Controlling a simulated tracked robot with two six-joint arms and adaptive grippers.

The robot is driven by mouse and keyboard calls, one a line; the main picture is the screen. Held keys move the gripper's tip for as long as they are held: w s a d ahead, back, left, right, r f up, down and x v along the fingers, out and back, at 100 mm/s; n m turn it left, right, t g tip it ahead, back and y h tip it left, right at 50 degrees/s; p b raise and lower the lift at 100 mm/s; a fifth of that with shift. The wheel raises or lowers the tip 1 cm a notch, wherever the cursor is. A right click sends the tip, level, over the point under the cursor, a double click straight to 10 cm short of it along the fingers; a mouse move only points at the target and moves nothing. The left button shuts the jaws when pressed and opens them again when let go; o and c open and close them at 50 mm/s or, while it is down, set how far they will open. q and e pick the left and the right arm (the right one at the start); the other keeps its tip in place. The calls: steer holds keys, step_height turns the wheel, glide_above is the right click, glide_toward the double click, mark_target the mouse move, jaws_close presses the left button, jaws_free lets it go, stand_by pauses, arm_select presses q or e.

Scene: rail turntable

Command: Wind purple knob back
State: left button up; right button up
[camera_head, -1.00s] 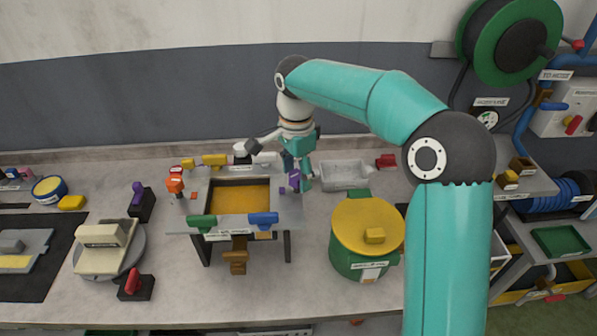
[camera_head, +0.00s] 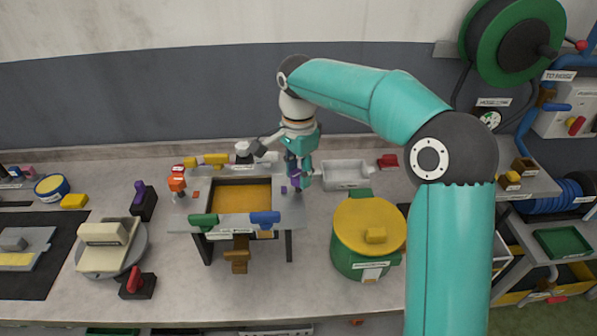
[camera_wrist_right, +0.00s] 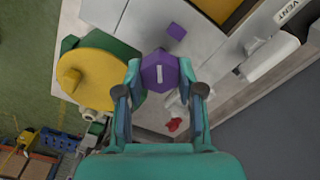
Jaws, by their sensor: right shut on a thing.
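The purple knob (camera_wrist_right: 158,70) is a faceted knob with a pale line mark on its face, seen in the right wrist view. My right gripper (camera_wrist_right: 160,78) is shut on it, one finger on each side. In the head view the right gripper (camera_head: 299,183) points down at the right side of the framed table with the yellow panel (camera_head: 241,197). The knob (camera_head: 294,174) is mostly hidden there by the fingers. A small purple square (camera_wrist_right: 176,31) lies on the surface beside the knob. My left gripper is not in view.
A green pot with a yellow lid (camera_head: 368,226) stands right of the framed table. A grey tray (camera_head: 346,174) is behind it. Green (camera_head: 203,221) and blue (camera_head: 264,219) handles line the table's front edge. The bench front is mostly clear.

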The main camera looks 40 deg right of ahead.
steer(key=n, duration=0.6)
steer(key=shift+n, duration=0.4)
steer(key=n, duration=0.3)
steer(key=shift+n, duration=0.3)
steer(key=n, duration=0.3)
steer(key=shift+r+n, duration=0.1)
steer(key=shift+n, duration=0.2)
steer(key=n, duration=0.3)
steer(key=shift+n, duration=0.3)
steer(key=n, duration=0.3)
steer(key=shift+w+n, duration=0.1)
steer(key=shift+n, duration=0.3)
steer(key=n, duration=0.6)
steer(key=shift+n, duration=0.3)
steer(key=o, duration=1.2)
steer(key=shift+c, duration=0.2)
